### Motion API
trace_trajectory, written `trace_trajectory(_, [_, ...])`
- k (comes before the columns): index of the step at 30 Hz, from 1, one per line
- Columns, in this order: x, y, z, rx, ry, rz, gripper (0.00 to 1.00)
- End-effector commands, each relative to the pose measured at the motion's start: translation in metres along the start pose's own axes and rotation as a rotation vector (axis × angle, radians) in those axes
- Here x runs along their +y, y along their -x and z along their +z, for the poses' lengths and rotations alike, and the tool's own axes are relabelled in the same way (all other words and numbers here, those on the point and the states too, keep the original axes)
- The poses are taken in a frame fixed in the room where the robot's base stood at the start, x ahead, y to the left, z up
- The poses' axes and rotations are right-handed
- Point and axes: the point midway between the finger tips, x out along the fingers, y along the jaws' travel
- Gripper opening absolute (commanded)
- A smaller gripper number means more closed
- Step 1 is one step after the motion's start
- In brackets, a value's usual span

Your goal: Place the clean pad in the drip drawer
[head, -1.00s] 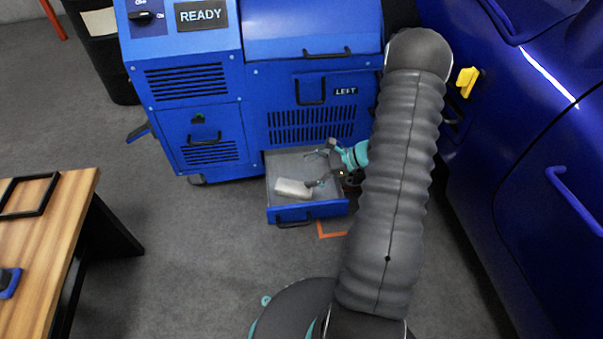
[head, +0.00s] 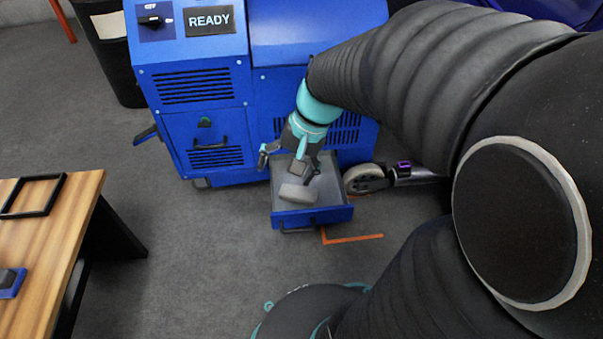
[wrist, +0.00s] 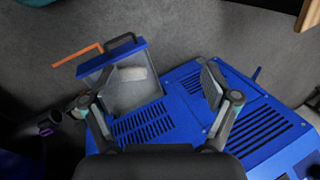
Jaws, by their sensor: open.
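The drip drawer (head: 338,215) is pulled out at the bottom of the blue machine, with a grey inside and a black handle. A pale pad (head: 298,194) lies in it, toward the front; the wrist view shows the pad (wrist: 132,74) on the drawer (wrist: 111,60) floor. My gripper (head: 283,165) is above the drawer, near its back, pointing down. In the wrist view my gripper (wrist: 153,88) has its fingers wide apart with nothing between them. The pad lies apart from the fingers, beyond their tips.
The blue machine (head: 203,140) with a READY display stands behind the drawer. A wheeled device (head: 367,178) is on the floor right of the drawer, near an orange floor mark (head: 352,239). A wooden table (head: 60,225) is at the left, with clear floor between.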

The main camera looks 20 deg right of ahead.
Motion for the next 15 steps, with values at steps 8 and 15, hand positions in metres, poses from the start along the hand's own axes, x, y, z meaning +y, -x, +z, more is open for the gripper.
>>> trace_trajectory(8, [0.005,0.043,0.051,0.210,0.332,0.122,0.87])
trace_trajectory(15, [0.016,0.068,0.076,0.365,0.535,0.197,0.87])
